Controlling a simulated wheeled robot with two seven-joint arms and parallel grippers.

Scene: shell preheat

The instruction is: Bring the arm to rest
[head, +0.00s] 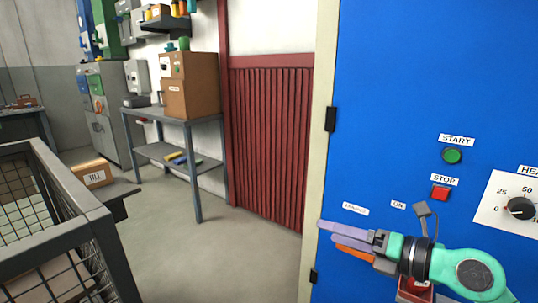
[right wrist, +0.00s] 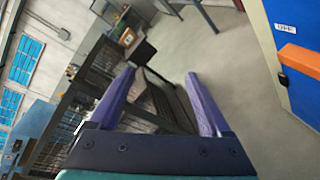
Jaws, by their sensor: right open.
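My right gripper (head: 326,231) is in front of the blue cabinet (head: 400,100) at the right of the head view, with its purple fingers pointing left. In the right wrist view the gripper (right wrist: 161,74) is open, with nothing between its fingers. An orange bar (right wrist: 300,61) stands out by the cabinet at the right of that view, apart from the fingers. It shows partly below the fingers in the head view (head: 353,251); the rest is hidden by my gripper. My left gripper is not in view.
The cabinet has a green START button (head: 452,156), a red STOP button (head: 440,194) and a black dial (head: 520,208). A wire mesh cart (head: 75,215) stands at the left. A grey bench (head: 165,116) carries a brown box. The floor (head: 225,255) between is clear.

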